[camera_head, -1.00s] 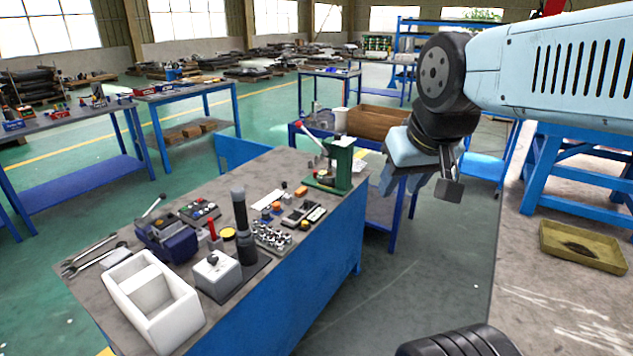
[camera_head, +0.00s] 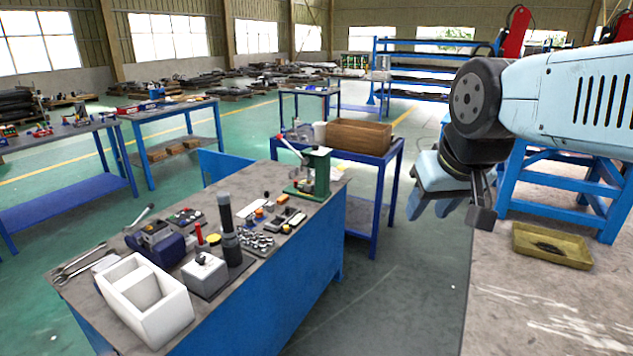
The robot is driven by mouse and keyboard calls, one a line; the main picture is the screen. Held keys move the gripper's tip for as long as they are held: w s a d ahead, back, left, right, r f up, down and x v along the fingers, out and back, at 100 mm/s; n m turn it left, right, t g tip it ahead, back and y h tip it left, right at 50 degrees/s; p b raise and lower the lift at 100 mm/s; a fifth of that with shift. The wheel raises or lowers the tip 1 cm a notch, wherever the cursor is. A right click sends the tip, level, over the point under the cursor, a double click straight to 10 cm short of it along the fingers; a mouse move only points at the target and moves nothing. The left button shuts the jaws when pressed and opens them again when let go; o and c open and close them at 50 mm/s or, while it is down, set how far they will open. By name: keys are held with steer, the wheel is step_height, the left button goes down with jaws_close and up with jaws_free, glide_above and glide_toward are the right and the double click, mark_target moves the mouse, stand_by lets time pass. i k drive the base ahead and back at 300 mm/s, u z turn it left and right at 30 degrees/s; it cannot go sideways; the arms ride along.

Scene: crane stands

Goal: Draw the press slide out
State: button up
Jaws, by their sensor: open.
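A green press (camera_head: 318,172) with a raised lever stands upright at the far right corner of the workbench (camera_head: 265,290). Its slide is too small to make out clearly. My gripper (camera_head: 450,205) hangs in the air to the right of the press and the bench, pointing downward. Its jaws are apart with nothing visible between them, and it touches nothing.
The bench holds a white divided bin (camera_head: 150,315), a blue vise (camera_head: 160,245), a dark cylinder (camera_head: 226,225) and small parts. A yellow tray (camera_head: 552,245) lies at right. Floor between is clear.

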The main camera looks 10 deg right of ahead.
mark_target(307, 189)
steer(key=u, duration=0.8)
steer(key=i, duration=0.15)
steer(key=z, duration=3.05)
steer(key=i, duration=1.7)
steer(key=u, duration=3.05)
steer(key=i, duration=0.35)
steer(key=z, duration=0.05)
